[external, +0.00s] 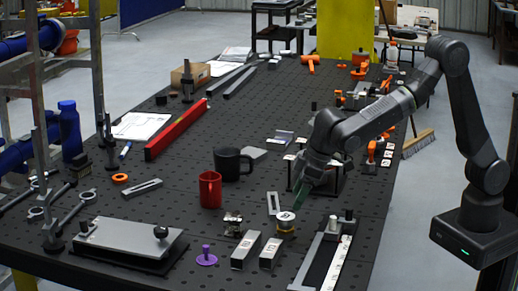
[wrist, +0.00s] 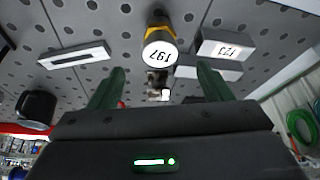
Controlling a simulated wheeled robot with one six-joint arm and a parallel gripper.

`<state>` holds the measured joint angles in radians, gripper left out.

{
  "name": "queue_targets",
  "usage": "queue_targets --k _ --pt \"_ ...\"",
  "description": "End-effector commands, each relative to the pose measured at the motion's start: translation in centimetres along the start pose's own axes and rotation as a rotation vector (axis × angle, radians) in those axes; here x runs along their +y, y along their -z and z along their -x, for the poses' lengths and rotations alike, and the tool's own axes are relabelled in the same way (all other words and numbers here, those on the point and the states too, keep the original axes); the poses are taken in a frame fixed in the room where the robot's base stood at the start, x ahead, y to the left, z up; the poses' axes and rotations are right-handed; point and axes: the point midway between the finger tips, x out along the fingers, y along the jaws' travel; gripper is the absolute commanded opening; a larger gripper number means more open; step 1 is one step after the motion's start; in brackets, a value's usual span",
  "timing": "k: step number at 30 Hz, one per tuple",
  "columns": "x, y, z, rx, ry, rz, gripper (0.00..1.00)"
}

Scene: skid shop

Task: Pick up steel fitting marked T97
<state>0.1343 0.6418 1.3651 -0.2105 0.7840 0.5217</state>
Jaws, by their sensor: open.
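The steel fitting marked T97 (wrist: 159,50) has a round white label on its end and a yellow band around its body. In the external view the fitting (external: 286,216) stands on the dark perforated table. My gripper (external: 304,198) is just above and to the right of it in that picture, pointing down. In the wrist view the green fingers of my gripper (wrist: 161,74) are apart, with the fitting beyond them and between their lines. Nothing is held.
A labelled grey block (wrist: 222,47) lies close beside the fitting. Two steel blocks (external: 246,250) and a slotted bar (external: 273,203) are nearby. A red mug (external: 210,189) and a black mug (external: 229,165) stand to the left. A long rail (external: 325,255) lies on the right.

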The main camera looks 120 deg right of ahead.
Motion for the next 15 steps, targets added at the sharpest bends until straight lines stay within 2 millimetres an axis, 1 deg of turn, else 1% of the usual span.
queue_targets --k 1,3,6,9,15 --pt "0.1 0.0 -1.1 -0.004 -0.003 0.0 0.72" --pt "0.0 0.0 -2.4 -0.003 -0.002 0.0 0.72" --pt "0.0 0.0 -3.9 -0.001 -0.002 -0.001 0.72" --pt "0.0 0.1 -4.9 0.001 -0.001 -0.001 0.72" --pt "0.0 0.0 -6.0 0.001 -0.001 -0.002 0.72"
